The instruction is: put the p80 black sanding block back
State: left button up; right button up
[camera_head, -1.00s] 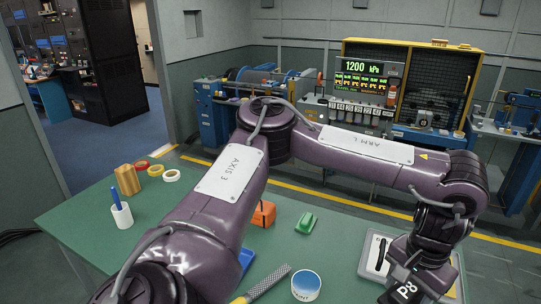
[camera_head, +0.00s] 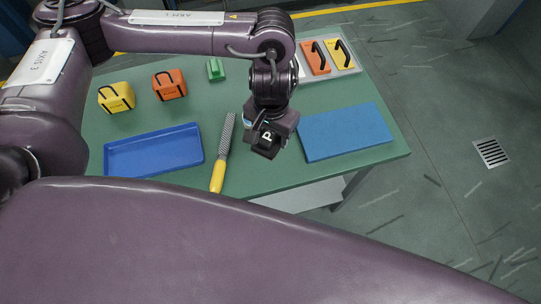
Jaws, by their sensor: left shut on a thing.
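My left gripper (camera_head: 270,126) points down above the green table, between the file and the blue mat. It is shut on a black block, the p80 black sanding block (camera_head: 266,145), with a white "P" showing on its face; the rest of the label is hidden. A grey tray (camera_head: 352,68) at the back right of the table holds an orange block (camera_head: 315,58) and a yellow block (camera_head: 343,53), each with a black handle. The tray's left part is partly hidden by my left arm. My right gripper is not in view.
A blue mat (camera_head: 345,131) lies right of the gripper. A file with a yellow handle (camera_head: 218,177), a blue tray (camera_head: 153,150), a yellow block (camera_head: 117,98), an orange block (camera_head: 169,85) and a green object (camera_head: 215,69) are to the left. A purple part of mine fills the foreground.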

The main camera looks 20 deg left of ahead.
aim_at(270, 141)
pick_arm(q)
notch_tip(270, 141, down, 10)
jog(key=b, duration=0.2)
jog(key=shift+s+a+b, duration=0.1)
jog(key=shift+b, duration=0.2)
jog(key=shift+f, duration=0.4)
notch_tip(270, 141, down, 4)
jog(key=shift+r+b, duration=0.25)
jog(key=shift+b, duration=0.45)
jog(key=o, duration=1)
jog(key=shift+f, duration=0.1)
jog(key=shift+c, duration=0.2)
notch_tip(270, 141, up, 11)
jog(key=p, duration=0.3)
jog(key=shift+r, duration=0.65)
